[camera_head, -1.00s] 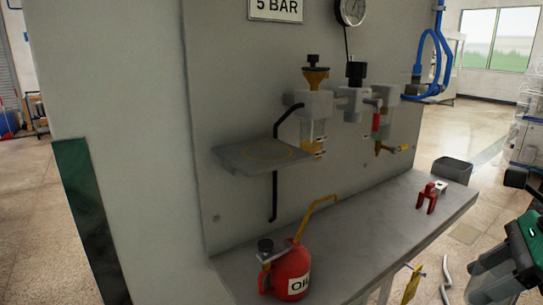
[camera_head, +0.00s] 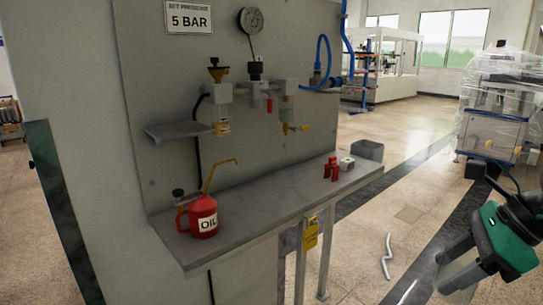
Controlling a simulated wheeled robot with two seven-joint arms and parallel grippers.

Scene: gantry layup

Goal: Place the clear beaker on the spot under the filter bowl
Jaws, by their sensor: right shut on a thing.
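The filter bowl (camera_head: 222,113) hangs under the leftmost grey valve block on the panel, with a yellow band at its lower end. A grey shelf (camera_head: 178,131) juts from the panel below and left of it, seen almost edge-on, so its ring mark hardly shows. My right gripper (camera_head: 448,275), with a green body and grey fingers, is at the lower right edge, over the floor and far from the shelf. It is shut on the clear beaker, whose outline is hard to make out between the fingers. My left gripper is not in view.
A red oil can (camera_head: 203,217) with a yellow spout stands on the bench (camera_head: 265,205) below the shelf. Red parts (camera_head: 331,170) and a white block (camera_head: 347,163) sit at its right end. A dark bin (camera_head: 367,150) is beyond. Floor between bench and gripper is mostly open.

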